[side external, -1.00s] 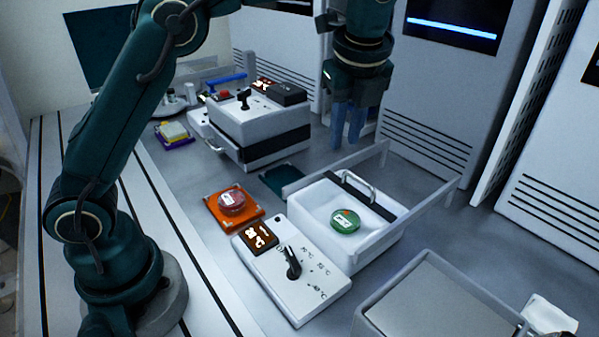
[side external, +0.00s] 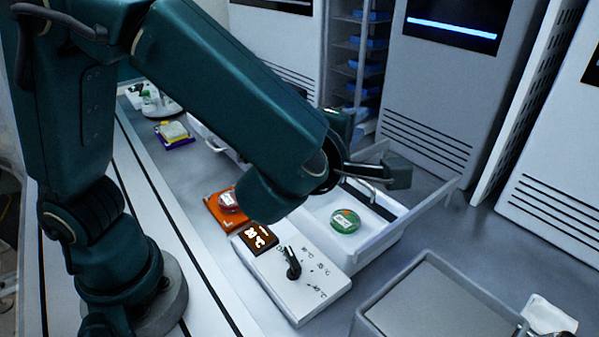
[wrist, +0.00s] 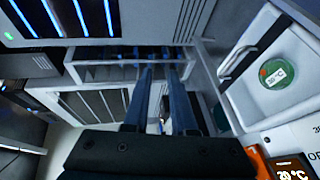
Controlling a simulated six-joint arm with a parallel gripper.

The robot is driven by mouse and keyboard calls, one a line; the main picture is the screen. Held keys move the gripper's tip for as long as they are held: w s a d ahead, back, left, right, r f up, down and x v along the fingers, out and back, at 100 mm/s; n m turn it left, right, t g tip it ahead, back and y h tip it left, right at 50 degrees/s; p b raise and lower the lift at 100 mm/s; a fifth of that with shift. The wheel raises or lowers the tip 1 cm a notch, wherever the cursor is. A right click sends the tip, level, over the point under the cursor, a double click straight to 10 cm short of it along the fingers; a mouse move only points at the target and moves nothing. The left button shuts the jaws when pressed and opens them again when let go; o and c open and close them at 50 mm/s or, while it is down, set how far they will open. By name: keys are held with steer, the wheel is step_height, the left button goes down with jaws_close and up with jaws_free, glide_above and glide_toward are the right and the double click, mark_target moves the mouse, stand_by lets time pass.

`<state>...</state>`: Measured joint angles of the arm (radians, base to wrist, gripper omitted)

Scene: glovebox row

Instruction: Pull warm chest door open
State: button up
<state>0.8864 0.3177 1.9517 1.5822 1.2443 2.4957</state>
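The near white chest (side external: 312,257) has a dial and a lit temperature display (side external: 257,238) on its control panel. A silver handle (side external: 358,184) stands on a dark strip at its far side, between white rails. A round green dish (side external: 345,221) lies in its white recessed area; I cannot tell whether a clear cover is over it. The wrist view shows the handle (wrist: 238,62) and green dish (wrist: 286,73) at right. My gripper (wrist: 160,68) is open, its two fingers apart and empty, left of the handle.
An empty grey tray (side external: 440,300) stands at front right. Tall grey cabinets (side external: 440,90) line the back, with an open shelved bay (side external: 358,60).

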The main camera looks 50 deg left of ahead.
glide_toward(358, 182)
steer(key=shift+m, duration=0.3)
steer(key=x, duration=0.5)
steer(key=shift+w+a, duration=0.1)
steer(key=shift+w, duration=0.05)
steer(key=shift+x, duration=2.6)
jaws_close()
